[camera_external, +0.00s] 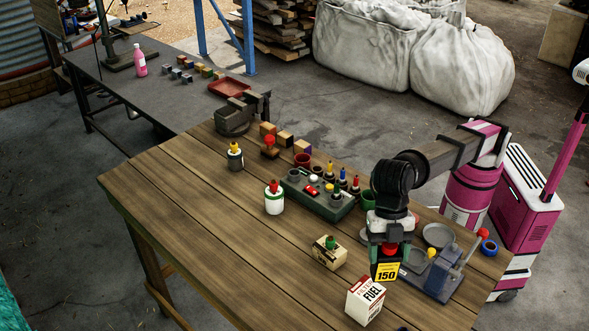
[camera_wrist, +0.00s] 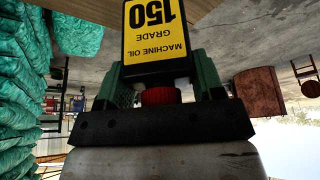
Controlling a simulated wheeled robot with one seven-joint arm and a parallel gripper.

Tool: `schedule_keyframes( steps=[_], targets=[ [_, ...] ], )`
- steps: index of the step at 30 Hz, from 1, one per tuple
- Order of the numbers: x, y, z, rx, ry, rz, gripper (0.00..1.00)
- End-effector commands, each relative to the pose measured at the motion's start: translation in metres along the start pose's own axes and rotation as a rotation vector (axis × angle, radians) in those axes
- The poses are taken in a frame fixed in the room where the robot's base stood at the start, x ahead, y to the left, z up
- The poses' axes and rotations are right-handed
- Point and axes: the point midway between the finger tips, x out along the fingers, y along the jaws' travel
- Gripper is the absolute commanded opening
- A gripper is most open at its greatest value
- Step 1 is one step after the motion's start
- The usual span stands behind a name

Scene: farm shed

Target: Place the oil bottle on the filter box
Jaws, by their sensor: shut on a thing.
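The oil bottle (camera_external: 386,270) is dark with a yellow "150" label and a red cap. My gripper (camera_external: 390,246) is above it and shut on its top end near the cap. In the wrist view the bottle (camera_wrist: 155,35) appears upside down, its red cap between the fingers of my gripper (camera_wrist: 161,94). The filter box (camera_external: 366,301) is white and red, marked "FUEL", and stands on the table in front and to the left of the bottle. I cannot tell whether the bottle's base touches the table.
A cream box (camera_external: 329,253) with a green-topped item stands left of the bottle. A grey-blue metal device (camera_external: 437,275) is close on the right. A green tray (camera_external: 318,200) of small items and a white-green container (camera_external: 274,199) stand behind. The table's left part is clear.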

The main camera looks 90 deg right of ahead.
Motion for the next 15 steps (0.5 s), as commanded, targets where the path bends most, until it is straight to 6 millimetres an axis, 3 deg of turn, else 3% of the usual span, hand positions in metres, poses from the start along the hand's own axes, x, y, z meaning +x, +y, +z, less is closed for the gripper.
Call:
schedule_keyframes(
  steps=[6,11,15],
  targets=[
    [0.013,0.025,0.008,0.0,0.001,-0.001,0.32],
    [0.019,0.028,0.012,0.0,0.001,0.0,0.32],
    [0.035,0.027,0.019,0.0,0.0,-0.001,0.32]
  ],
)
